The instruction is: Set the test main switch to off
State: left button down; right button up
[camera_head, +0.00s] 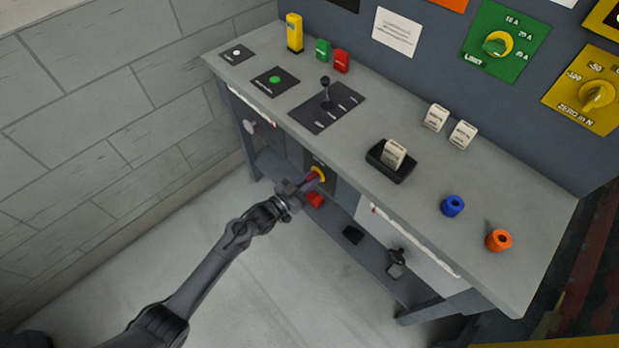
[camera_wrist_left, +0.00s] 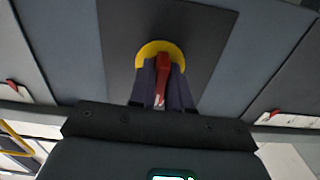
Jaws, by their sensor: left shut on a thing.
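The main switch is a red handle (camera_wrist_left: 163,66) on a round yellow plate (camera_wrist_left: 145,50), set in a dark panel (camera_wrist_left: 205,30) below the bench top. In the head view the yellow plate (camera_head: 320,173) shows on the bench front, partly hidden by my gripper. My left gripper (camera_head: 309,182) reaches it from the lower left and is shut on the red handle. In the left wrist view its two fingers (camera_wrist_left: 163,86) stand on either side of the handle, which points nearly straight up and down in that picture. My right gripper is not in view.
The bench top (camera_head: 290,72) carries a black lever (camera_head: 326,92), a dark holder (camera_head: 388,168) with a white block, and blue (camera_head: 453,206) and orange (camera_head: 498,240) pieces. A red object (camera_head: 315,200) shows just below the gripper. The floor left of the bench is clear.

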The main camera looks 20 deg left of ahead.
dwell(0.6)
pick_arm(q)
jog(key=c, duration=1.2)
grip_release()
jog(key=shift+o, duration=0.2)
jog(key=shift+s, duration=0.1)
jog(key=shift+s+a, duration=0.15)
jog(key=shift+s, duration=0.05)
jog(key=p+v, duration=0.3)
jog(key=v, duration=0.7)
